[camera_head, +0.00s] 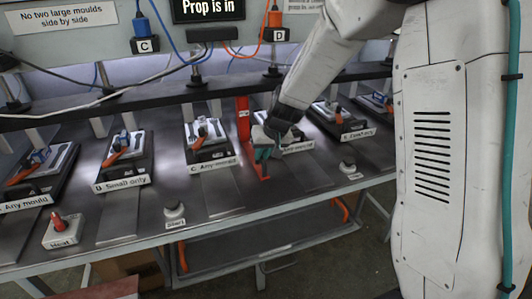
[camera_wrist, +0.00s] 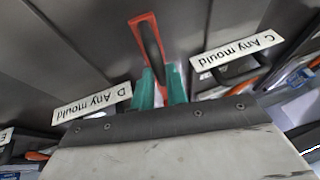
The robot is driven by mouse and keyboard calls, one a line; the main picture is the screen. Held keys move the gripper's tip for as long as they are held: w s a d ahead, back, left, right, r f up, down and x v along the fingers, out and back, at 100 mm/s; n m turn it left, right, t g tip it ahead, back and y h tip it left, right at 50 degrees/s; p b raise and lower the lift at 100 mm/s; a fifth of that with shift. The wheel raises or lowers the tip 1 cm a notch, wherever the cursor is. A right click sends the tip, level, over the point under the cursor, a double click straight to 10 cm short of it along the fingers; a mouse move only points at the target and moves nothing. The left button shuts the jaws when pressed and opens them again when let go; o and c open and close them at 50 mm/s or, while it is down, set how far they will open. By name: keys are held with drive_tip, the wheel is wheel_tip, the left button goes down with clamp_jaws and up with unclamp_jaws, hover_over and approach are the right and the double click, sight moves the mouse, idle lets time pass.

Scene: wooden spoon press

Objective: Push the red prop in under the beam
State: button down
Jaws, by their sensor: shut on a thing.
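The red prop (camera_head: 243,118) stands upright under the dark beam (camera_head: 110,103), between the C and D places. Its red foot (camera_head: 259,168) runs forward along the bench. My gripper (camera_head: 262,154) is low over the bench with its teal fingers shut on the prop's foot. In the wrist view the fingers (camera_wrist: 161,92) close around the prop (camera_wrist: 144,24), and its slotted red end sticks out beyond them. My wrist partly hides the D mould place. A screen (camera_head: 208,8) above the beam reads "Prop is in".
Mould places stand along the bench, with C (camera_head: 207,140) left of the prop and D (camera_head: 297,143) right of it. A Heat switch (camera_head: 60,230), a Start button (camera_head: 174,212) and another button (camera_head: 347,164) sit on the front strip. Cables hang above the beam.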

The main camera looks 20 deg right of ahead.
drive_tip(key=w, duration=0.3)
drive_tip(key=shift+w, duration=0.4)
drive_tip(key=shift+r, duration=0.1)
drive_tip(key=shift+w, duration=0.1)
drive_tip(key=c, duration=1.4)
unclamp_jaws()
drive_tip(key=shift+w, duration=0.1)
drive_tip(key=shift+d, duration=0.1)
drive_tip(key=v, duration=0.7)
drive_tip(key=shift+r, duration=0.3)
